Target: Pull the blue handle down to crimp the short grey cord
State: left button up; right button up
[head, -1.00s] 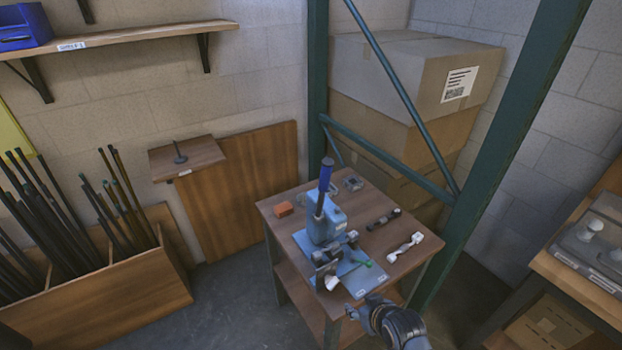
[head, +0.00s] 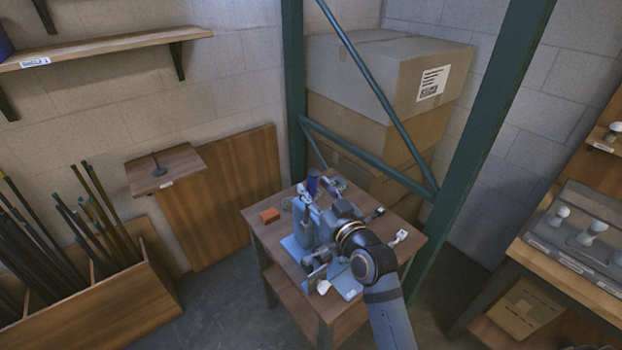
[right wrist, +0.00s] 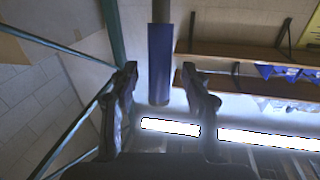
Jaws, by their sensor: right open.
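The blue handle (head: 313,183) stands up from the blue press (head: 303,228) on the small wooden table. My right gripper (head: 319,191) is at the handle, and my right arm hides much of the press from the front right. In the right wrist view the blue handle (right wrist: 160,65) hangs between the two fingers of my right gripper (right wrist: 160,75). The fingers are open, with a gap on each side of the handle. A small white piece (head: 323,287) sits at the front of the press; I cannot make out the short grey cord. My left gripper is not in view.
An orange block (head: 269,215) lies on the table (head: 262,232) left of the press. White-ended parts (head: 398,237) lie at its right. A green rack post (head: 470,150) and brace stand close behind the table, with stacked cartons (head: 390,75) beyond.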

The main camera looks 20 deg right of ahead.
jog(key=shift+w+a+p, duration=0.2)
jog(key=shift+w+p, duration=0.1)
jog(key=shift+w, duration=1.1)
grip_shut()
